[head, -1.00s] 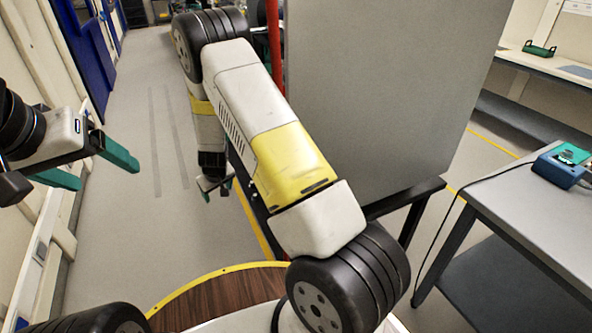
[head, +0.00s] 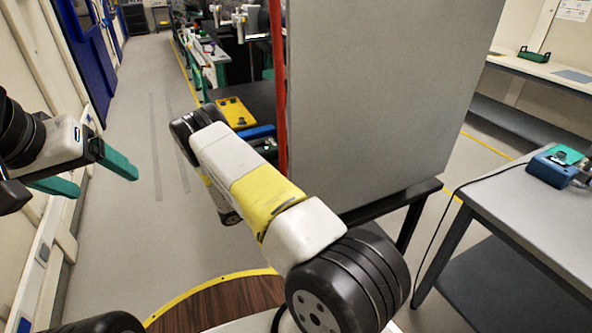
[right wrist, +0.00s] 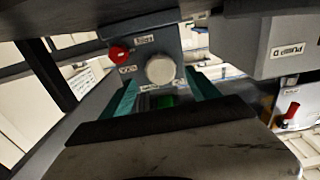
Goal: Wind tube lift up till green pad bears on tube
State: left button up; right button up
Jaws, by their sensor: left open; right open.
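In the right wrist view a grey box (right wrist: 188,65) carries a red knob (right wrist: 119,53), a round pale knob (right wrist: 160,69) and small labels I cannot read. A small green piece (right wrist: 165,100) shows low on it; I cannot tell whether it is the pad. No tube can be made out. My right gripper (right wrist: 163,93) is open, its teal fingers apart on either side of the green piece and below the pale knob; contact cannot be told. In the head view its jaws are hidden. My left gripper (head: 92,174) is open and empty at the left.
A table (head: 510,195) with a blue device (head: 556,168) is at right. The left floor (head: 150,150) is clear.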

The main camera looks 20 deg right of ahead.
aim_at(315, 183)
jog(key=d, duration=0.5)
jog(key=shift+w+d, duration=0.15)
jog(key=shift+w, duration=0.1)
jog(key=c, duration=1.3)
jog(key=n, duration=0.4)
jog(key=shift+c, duration=0.2)
jog(key=o, duration=1.3)
jog(key=shift+o, duration=0.2)
